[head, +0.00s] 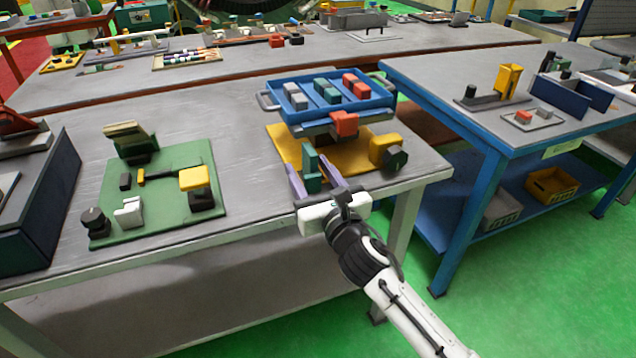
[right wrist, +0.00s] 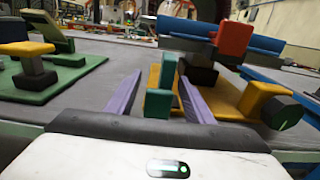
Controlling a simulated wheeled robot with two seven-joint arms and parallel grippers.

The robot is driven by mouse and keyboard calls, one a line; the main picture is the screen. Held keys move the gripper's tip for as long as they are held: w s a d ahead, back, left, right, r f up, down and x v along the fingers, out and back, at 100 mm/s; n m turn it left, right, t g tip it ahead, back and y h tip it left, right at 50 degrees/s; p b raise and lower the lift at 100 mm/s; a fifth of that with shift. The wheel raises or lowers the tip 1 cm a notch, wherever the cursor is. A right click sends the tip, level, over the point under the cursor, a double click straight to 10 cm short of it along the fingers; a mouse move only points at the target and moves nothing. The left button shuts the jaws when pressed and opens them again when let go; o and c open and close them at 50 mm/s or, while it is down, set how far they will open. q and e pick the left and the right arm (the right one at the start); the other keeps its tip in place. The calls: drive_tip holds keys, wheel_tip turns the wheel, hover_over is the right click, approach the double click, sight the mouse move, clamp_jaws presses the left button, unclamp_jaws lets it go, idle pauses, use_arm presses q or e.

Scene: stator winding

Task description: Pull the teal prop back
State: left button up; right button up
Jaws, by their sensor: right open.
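The teal prop (head: 311,167) stands upright on the front left part of the yellow board, below the blue tray. In the right wrist view the teal prop (right wrist: 160,90) shows between my two purple fingers. My right gripper (head: 318,185) is open, with one finger on each side of the prop; I cannot tell whether either finger touches it. In the right wrist view the right gripper (right wrist: 155,98) shows a gap around the prop. My left gripper is not in view.
The blue tray (head: 284,108) holds grey, teal and red blocks above the yellow board (head: 283,145). A red block (head: 344,123) and a yellow-and-black knob part (head: 388,150) are near the prop. A green board (head: 160,220) with parts lies left, with bare tabletop between.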

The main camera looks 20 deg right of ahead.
drive_tip(key=s+d, duration=0.1)
drive_tip(key=s, duration=0.7)
drive_tip(key=shift+s, duration=0.2)
drive_tip(key=s+d+f+m+g, duration=0.1)
drive_tip(key=s+f+m+g, duration=0.3)
drive_tip(key=s+f+m, duration=0.9)
drive_tip(key=s+d+f+m+g, duration=0.1)
drive_tip(key=s+f+m+g, duration=0.4)
drive_tip(key=s+f+m, duration=0.8)
wheel_tip(320, 180, down, 4)
drive_tip(key=m, duration=0.9)
drive_tip(key=shift+d+r, duration=0.15)
drive_tip(key=shift+w, duration=0.1)
